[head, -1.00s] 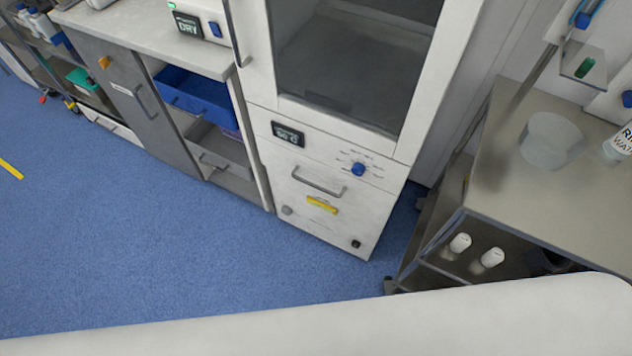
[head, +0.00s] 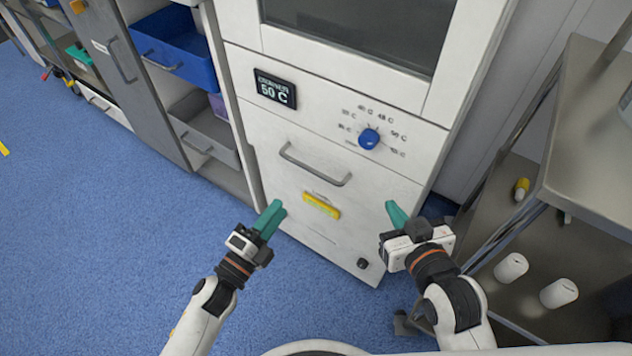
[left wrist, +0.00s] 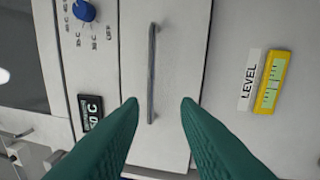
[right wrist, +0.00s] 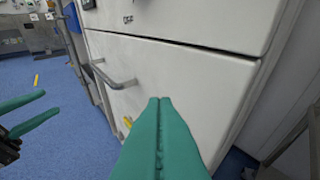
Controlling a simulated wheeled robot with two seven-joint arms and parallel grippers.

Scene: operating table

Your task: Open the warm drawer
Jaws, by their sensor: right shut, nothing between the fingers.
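The warm drawer (head: 260,140) is the white front below the 50 C display in the white cabinet, and it is closed. Its grey bar handle (head: 315,165) is free of both grippers. In the left wrist view, the handle (left wrist: 152,75) lies ahead, between the open fingers of my left gripper (left wrist: 160,102). In the head view, my left gripper (head: 270,218) is below and left of the handle. My right gripper (head: 396,214) is shut and empty, to the right of the handle. In the right wrist view, the handle (right wrist: 115,82) is left of the shut fingers (right wrist: 159,100).
A blue knob (head: 369,139) and a display (head: 275,88) sit above the handle, and a yellow level (head: 321,206) below it. A steel trolley (head: 590,150) with white bottles stands close on the right. Blue floor (head: 100,220) is open on the left.

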